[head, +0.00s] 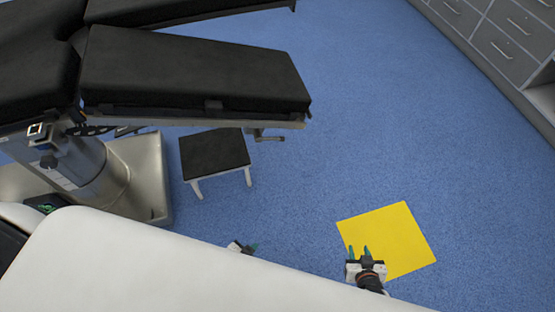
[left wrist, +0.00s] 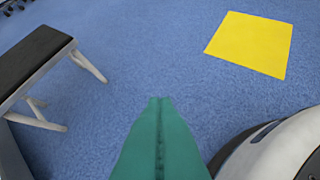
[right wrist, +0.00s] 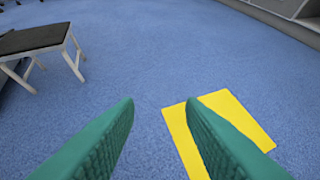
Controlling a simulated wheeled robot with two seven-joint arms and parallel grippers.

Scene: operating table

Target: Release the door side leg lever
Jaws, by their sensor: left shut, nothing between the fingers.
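The operating table's black leg section (head: 195,72) extends to the right in the head view. A small grey lever (head: 268,138) sticks out under its right end; I cannot tell whether it is the door side one. My left gripper (head: 255,247) shows just past the edge of my white body, below and apart from the lever. Its green fingers are shut together and empty in the left wrist view (left wrist: 160,100). My right gripper (head: 359,250) is over the yellow square, open and empty, its green fingers apart in the right wrist view (right wrist: 160,103).
A black-topped step stool (head: 214,153) stands on the blue floor below the leg section. The table's metal column and base (head: 150,170) are at the left. The yellow square (head: 395,235) lies flat on the floor. Grey drawers (head: 500,45) line the upper right. Open floor lies between.

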